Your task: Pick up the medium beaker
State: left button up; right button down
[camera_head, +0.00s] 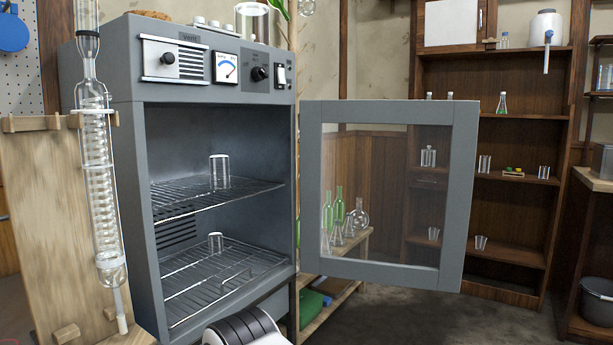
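A clear glass beaker (219,171) stands upright on the upper wire rack (180,200) of a grey oven (90,130). A smaller-looking clear beaker (215,243) stands on the lower wire rack (185,285). Which of these is the medium beaker I cannot tell from this view alone. The oven's glass door (312,200) is swung open to the right.
A glass coil condenser (102,180) is on a wooden stand (40,220) at the left of the oven. Green bottles (338,207) and flasks show through the door glass. A wooden shelf unit (515,215) with glassware stands behind. The oven's front opening is clear.

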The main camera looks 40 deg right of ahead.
aim_at(220, 165)
jog(key=i+l+z, duration=0.2)
jog(key=l, duration=0.2)
jog(key=l+z, duration=0.2)
jog(key=l, duration=0.2)
jog(key=i+l+z, duration=0.2)
jog(key=l, duration=0.2)
jog(key=l+z, duration=0.15)
jog(key=l, duration=0.95)
jog(key=i, duration=0.05)
